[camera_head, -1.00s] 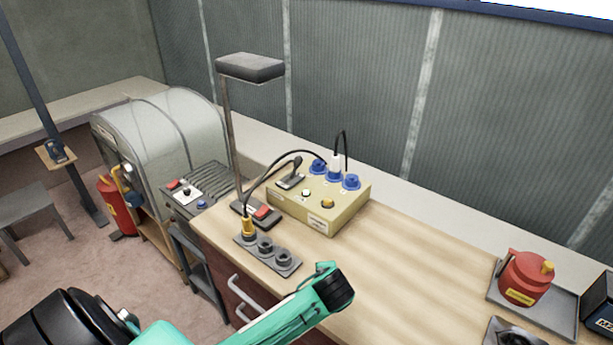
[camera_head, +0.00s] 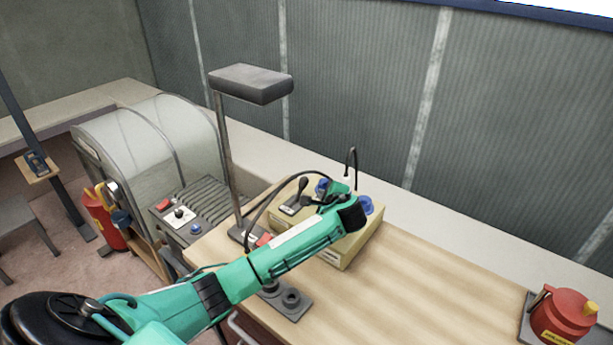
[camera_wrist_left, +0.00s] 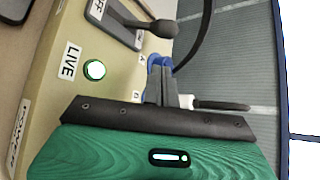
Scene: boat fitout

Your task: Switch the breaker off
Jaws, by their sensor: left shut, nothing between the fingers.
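The breaker is a lever (camera_head: 297,194) with a dark knob on top of a yellow-beige box (camera_head: 362,238). In the left wrist view the lever (camera_wrist_left: 152,27) leans away from the end of its plate that carries a partly visible OFF label (camera_wrist_left: 97,10). A lamp (camera_wrist_left: 95,70) beside a LIVE label glows green-white. My left gripper (camera_head: 318,200) is over the box, just right of the lever in the head view. My wrist hides much of the box top. My right gripper is out of view.
Another cable loops over the lever area. A lamp post (camera_head: 228,150) rises to the left. The bench to the right is clear up to a red canister (camera_head: 564,314).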

